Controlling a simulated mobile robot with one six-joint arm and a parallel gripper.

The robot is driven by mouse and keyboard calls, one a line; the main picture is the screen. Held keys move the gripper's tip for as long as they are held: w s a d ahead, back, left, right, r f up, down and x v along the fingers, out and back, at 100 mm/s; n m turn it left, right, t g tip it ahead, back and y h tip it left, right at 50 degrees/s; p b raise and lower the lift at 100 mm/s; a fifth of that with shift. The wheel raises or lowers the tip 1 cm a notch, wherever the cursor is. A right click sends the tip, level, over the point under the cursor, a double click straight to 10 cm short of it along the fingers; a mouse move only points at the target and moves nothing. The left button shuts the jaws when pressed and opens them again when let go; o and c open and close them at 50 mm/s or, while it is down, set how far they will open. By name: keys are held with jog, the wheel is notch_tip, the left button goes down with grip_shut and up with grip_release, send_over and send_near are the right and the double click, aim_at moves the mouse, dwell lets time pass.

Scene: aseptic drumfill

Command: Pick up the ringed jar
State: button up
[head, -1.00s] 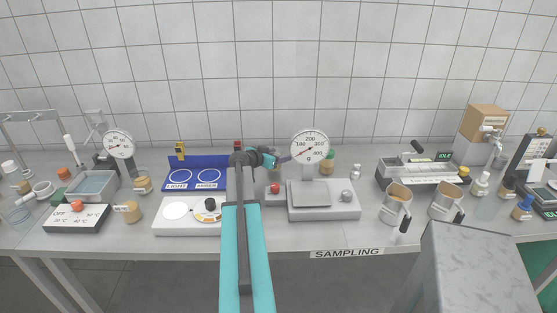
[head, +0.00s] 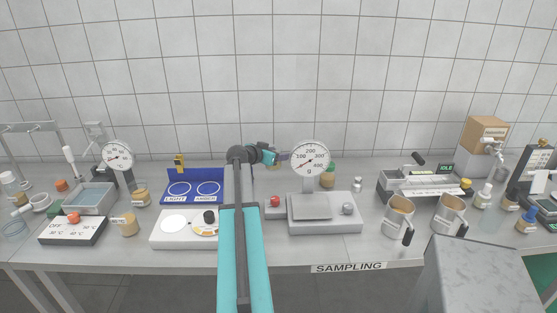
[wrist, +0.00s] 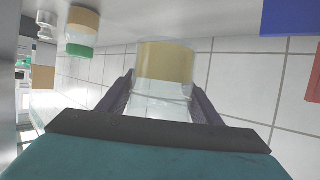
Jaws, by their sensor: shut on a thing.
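My gripper (wrist: 162,88) is shut on a clear jar with amber contents (wrist: 166,62), one dark finger on each side of it. In the head view my gripper (head: 282,156) is at the back of the bench, just left of the dial scale. There the held jar is mostly hidden by my arm and gripper. I cannot make out a ring on the jar for certain, nor whether its base is clear of the bench.
The dial scale (head: 310,160) stands close on the right. A green-capped jar (head: 328,176) is behind it and also shows in the wrist view (wrist: 81,32). A blue LIGHT/AMBER board (head: 195,174) is on the left. The tiled wall (head: 280,80) is behind.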

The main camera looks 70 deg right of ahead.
jog(key=shift+r, duration=0.45)
jog(key=shift+r, duration=0.15)
dwell(0.6)
